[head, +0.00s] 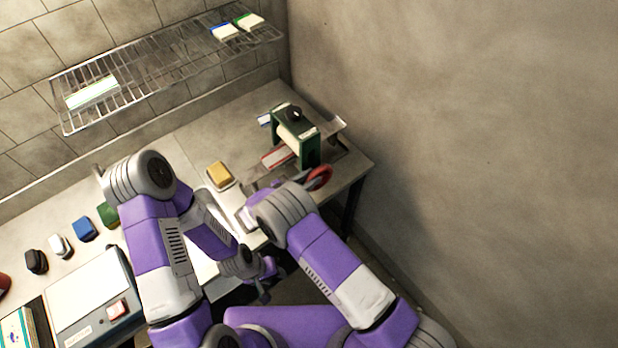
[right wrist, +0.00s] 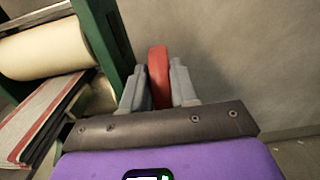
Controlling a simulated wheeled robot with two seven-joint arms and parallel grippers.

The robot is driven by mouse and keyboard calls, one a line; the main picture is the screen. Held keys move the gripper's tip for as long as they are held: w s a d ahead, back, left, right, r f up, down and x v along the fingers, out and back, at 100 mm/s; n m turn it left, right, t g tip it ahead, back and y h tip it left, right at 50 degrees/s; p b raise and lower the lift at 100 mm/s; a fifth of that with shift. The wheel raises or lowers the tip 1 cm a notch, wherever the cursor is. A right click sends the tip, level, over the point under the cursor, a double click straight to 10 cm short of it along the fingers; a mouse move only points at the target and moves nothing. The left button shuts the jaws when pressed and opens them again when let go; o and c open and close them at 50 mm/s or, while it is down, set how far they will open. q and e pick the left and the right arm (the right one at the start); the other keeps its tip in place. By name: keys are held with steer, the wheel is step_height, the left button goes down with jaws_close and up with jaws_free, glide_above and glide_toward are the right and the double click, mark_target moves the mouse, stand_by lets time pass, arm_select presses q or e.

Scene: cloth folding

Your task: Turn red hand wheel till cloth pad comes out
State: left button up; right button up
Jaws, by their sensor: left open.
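The red hand wheel (head: 321,177) is on the near right side of a green roller press (head: 309,150). In the right wrist view the wheel's rim (right wrist: 158,72) stands between the two fingers of my right gripper (right wrist: 158,88), which look closed against it. The press's pale roller (right wrist: 42,52) shows at left there. A pale cloth pad with red edge stripes (right wrist: 38,122) lies at the roller; it also shows in the head view (head: 277,157). My left gripper (head: 266,284) is open and empty, low near the table's front edge.
A yellow block (head: 219,174) sits left of the press. Blue (head: 84,229), green, white and black blocks stand at left, behind a flat device (head: 92,296) with a red switch. A wire shelf (head: 150,72) hangs above. A bare wall (head: 450,130) closes the right side.

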mark_target(316, 171)
jaws_close()
steer(key=shift+r, duration=0.15)
steer(key=shift+w+d+r+g+y+p, duration=0.15)
steer(key=shift+r+g+y+p, duration=0.1)
steer(key=shift+g+y+p, duration=0.2)
steer(key=shift+w+d+r+g+y+p, duration=0.1)
steer(key=shift+d+r+g+y+p, duration=0.15)
steer(key=shift+y, duration=0.25)
steer(key=shift+w+d+r+g+y+p, duration=0.1)
steer(key=shift+g+y, duration=0.2)
steer(key=shift+y, duration=0.15)
steer(key=shift+w+d+r+g+y+p, duration=0.1)
steer(key=shift+w+d+g+y+p, duration=0.15)
steer(key=shift+g+y, duration=0.35)
steer(key=shift+w+d+r+g+y+p, duration=0.15)
steer(key=shift+d+g+y+p, duration=0.2)
steer(key=shift+y, duration=0.45)
steer(key=shift+f, duration=0.1)
